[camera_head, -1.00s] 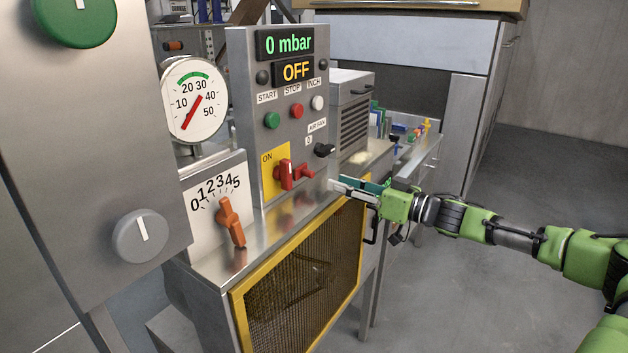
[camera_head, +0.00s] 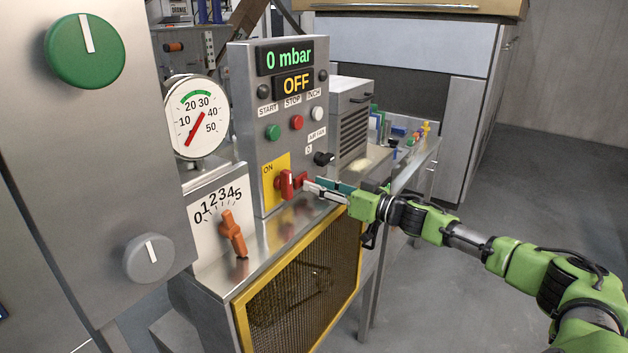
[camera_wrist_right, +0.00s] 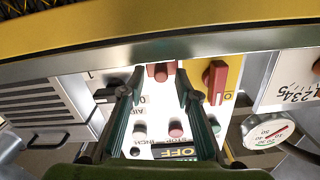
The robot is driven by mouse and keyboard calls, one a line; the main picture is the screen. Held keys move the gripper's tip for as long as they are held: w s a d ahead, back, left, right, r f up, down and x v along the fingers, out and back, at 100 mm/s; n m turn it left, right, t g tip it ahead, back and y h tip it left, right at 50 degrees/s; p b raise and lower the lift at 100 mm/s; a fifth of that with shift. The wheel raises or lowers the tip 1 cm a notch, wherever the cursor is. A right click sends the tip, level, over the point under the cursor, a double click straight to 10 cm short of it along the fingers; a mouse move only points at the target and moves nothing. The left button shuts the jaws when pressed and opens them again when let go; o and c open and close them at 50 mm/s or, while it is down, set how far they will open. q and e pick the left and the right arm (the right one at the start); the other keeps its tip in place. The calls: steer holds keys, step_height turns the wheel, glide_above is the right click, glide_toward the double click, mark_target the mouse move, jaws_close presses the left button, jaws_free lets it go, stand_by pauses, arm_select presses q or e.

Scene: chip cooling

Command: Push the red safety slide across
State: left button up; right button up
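On the grey control panel (camera_head: 240,110), a yellow plate (camera_head: 269,165) marked ON carries an upright red handle (camera_head: 287,184). A smaller red block (camera_head: 302,180), which looks like the slide, sits just right of it. My right gripper (camera_head: 311,188) reaches in from the right, its tips at this block. In the right wrist view the fingers (camera_wrist_right: 159,78) are apart, with the red block (camera_wrist_right: 158,71) between their tips. Contact cannot be told. The red handle (camera_wrist_right: 216,82) is outside the fingers, to the right. My left gripper is not in view.
A black knob (camera_head: 324,159) sits just above my right gripper. An orange lever (camera_head: 233,234) on a numbered dial is at the left. A steel ledge (camera_head: 283,232) lies below the panel, over a yellow-framed mesh guard (camera_head: 236,313). The displays read 0 mbar and OFF.

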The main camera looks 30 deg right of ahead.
steer(key=shift+x, duration=0.85)
steer(key=shift+a, duration=0.1)
